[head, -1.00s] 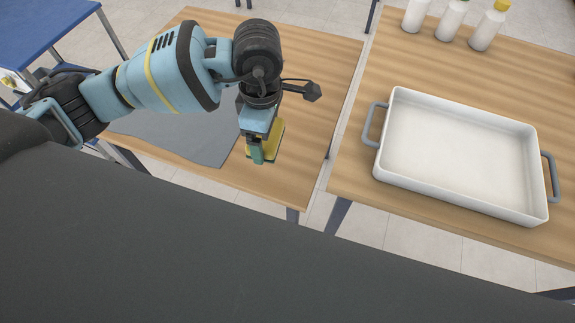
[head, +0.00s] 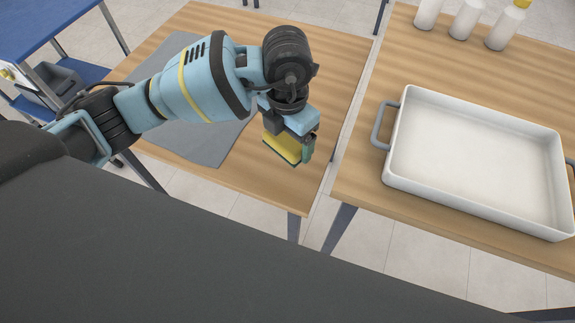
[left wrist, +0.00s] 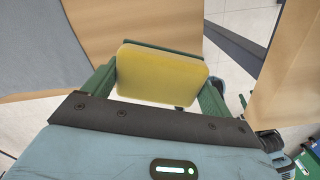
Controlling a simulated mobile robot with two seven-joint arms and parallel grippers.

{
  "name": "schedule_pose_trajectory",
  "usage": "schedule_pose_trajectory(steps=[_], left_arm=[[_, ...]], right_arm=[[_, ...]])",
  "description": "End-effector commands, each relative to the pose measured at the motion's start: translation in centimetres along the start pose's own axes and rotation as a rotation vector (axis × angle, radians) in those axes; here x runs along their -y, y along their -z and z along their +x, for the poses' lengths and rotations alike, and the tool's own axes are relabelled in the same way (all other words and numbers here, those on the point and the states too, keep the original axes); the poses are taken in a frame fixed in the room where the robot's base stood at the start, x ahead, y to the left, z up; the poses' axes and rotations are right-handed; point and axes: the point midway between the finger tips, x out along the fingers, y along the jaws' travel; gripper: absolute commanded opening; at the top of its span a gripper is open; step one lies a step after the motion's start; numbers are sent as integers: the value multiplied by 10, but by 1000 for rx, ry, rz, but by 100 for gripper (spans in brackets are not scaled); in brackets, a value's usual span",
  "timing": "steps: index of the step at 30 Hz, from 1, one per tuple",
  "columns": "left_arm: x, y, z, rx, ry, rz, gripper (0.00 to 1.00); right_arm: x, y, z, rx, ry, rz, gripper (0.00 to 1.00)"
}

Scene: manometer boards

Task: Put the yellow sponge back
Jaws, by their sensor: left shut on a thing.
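The yellow sponge (head: 283,147) has a dark green layer on one face. My left gripper (head: 292,150) is shut on it and holds it over the near right part of the left wooden table (head: 330,70). In the left wrist view the sponge (left wrist: 161,75) sits between the two green fingers of the left gripper (left wrist: 158,85), its yellow face to the camera. The gripper hides part of the sponge in the head view. My right gripper is not in view.
A white tray (head: 398,135) with grey handles stands on the right wooden table (head: 350,180); it looks empty. Several white bottles (head: 466,18) stand behind it. A grey mat (head: 205,150) lies on the left table. A gap separates the tables. A blue table (head: 40,20) is at far left.

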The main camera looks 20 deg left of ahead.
Motion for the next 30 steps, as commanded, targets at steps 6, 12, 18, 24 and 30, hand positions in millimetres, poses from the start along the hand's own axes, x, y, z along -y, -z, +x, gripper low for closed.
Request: schedule_pose_trajectory(steps=[6,12,18,24,30], left_arm=[[0,1,34,-5,1,0,63],[0,1,46,-1,1,3,63],[0,1,58,-5,0,1,63],[0,2,88,-5,1,1,63],[0,1,96,-1,0,3,63]], right_arm=[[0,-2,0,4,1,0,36],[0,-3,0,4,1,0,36],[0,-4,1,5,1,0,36],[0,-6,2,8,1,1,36],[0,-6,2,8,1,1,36]])
